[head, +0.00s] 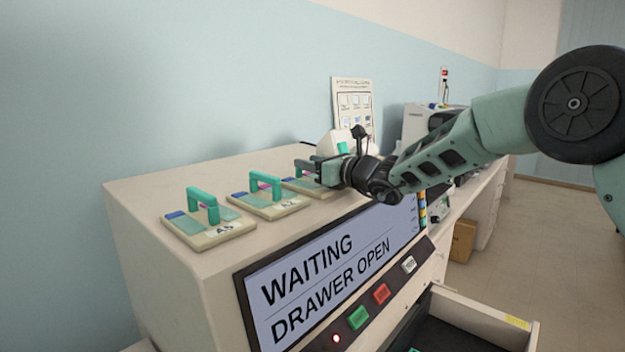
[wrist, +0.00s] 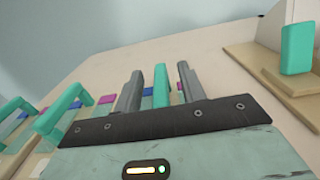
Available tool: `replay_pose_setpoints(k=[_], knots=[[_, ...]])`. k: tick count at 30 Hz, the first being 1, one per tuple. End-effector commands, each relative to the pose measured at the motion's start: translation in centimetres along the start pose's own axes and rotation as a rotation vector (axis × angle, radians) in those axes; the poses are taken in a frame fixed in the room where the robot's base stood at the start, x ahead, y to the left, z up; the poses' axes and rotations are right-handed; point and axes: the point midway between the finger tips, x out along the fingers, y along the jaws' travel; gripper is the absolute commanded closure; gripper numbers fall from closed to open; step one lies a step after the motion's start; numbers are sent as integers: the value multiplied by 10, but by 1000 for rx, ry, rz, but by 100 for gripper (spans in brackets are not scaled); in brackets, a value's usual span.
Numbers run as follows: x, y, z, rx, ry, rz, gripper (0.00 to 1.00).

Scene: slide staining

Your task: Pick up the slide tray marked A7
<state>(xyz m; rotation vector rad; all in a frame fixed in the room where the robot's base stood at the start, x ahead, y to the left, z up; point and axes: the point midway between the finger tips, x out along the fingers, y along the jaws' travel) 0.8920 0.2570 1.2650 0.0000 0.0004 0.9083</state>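Slide trays with teal handles stand in a row on top of the staining machine. The left tray (head: 208,234) is labelled A5. The middle tray (head: 270,206) has a small label that looks like A2. The third tray (head: 302,186) is partly covered by my gripper (head: 312,170), and I cannot read its label. In the wrist view my gripper (wrist: 158,80) is open, its grey fingers on either side of the third tray's teal handle (wrist: 160,86), with gaps visible. No tray marked A7 can be clearly read.
The machine (head: 165,245) has a screen (head: 330,275) reading "WAITING DRAWER OPEN". Its drawer (head: 485,318) stands open below. Another teal handle (wrist: 297,48) is close on the right, on a beige base. A chart (head: 352,104) stands behind.

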Motion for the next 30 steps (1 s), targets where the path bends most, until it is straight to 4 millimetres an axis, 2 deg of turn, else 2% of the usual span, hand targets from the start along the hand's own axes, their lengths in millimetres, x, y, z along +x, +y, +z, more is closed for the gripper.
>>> replay_pose_setpoints(k=[2, 6, 17, 22, 30], knots=[[0, 0, 0, 0, 0, 0, 60], [0, 0, 0, 0, 0, 0, 99], [0, 0, 4, -1, -3, 1, 100], [-1, -1, 25, -4, -6, -1, 100], [-1, -1, 78, -3, -5, -2, 100]])
